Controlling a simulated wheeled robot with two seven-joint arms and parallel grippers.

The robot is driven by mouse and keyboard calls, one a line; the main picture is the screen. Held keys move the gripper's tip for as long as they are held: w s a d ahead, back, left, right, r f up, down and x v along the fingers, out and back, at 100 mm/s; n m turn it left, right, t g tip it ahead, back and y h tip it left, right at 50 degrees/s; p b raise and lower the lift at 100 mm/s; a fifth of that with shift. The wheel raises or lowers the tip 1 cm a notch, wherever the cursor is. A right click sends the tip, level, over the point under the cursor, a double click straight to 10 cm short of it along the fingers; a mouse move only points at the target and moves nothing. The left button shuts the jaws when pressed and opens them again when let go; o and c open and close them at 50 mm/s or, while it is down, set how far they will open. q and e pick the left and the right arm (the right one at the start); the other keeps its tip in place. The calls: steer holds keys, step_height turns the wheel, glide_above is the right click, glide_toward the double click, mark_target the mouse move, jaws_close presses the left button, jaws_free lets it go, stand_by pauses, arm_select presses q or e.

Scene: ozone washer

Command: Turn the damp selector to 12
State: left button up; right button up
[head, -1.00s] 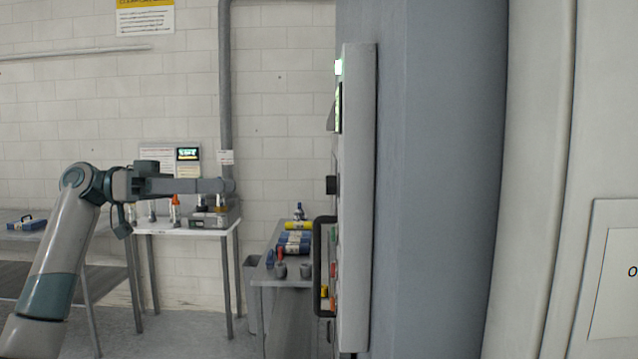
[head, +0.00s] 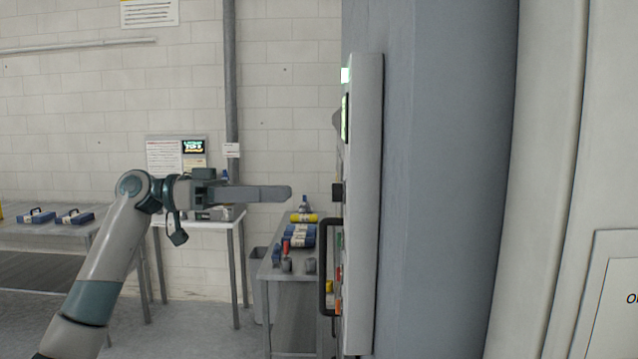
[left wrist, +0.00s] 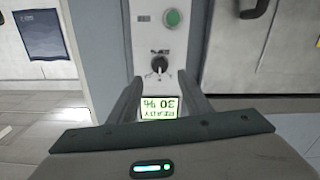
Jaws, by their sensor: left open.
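The damp selector (left wrist: 159,65) is a small dark knob on the pale control panel, centred in the left wrist view. Its pointer setting is too small to read. A lit display (left wrist: 159,107) beside it appears upside down and seems to read 30 %. In the head view the panel (head: 364,200) is edge-on, with a dark knob (head: 337,192) standing out from its face. My left gripper (head: 289,193) is level with that knob, to its left, with a gap between. In the left wrist view the open, empty fingers (left wrist: 159,82) flank the display and point at the selector. My right gripper is out of view.
A green button (left wrist: 172,18) is on the panel beyond the selector. A dark bar handle (head: 325,268) juts out below the knob. A metal table (head: 290,275) with bottles and tools stands behind. The space between gripper and panel is clear.

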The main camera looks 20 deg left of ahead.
mark_target(339, 192)
arm_select(q)
steer(key=p+x, duration=0.3)
steer(key=x, duration=0.5)
steer(key=shift+d, duration=0.1)
steer(key=c, duration=1.1)
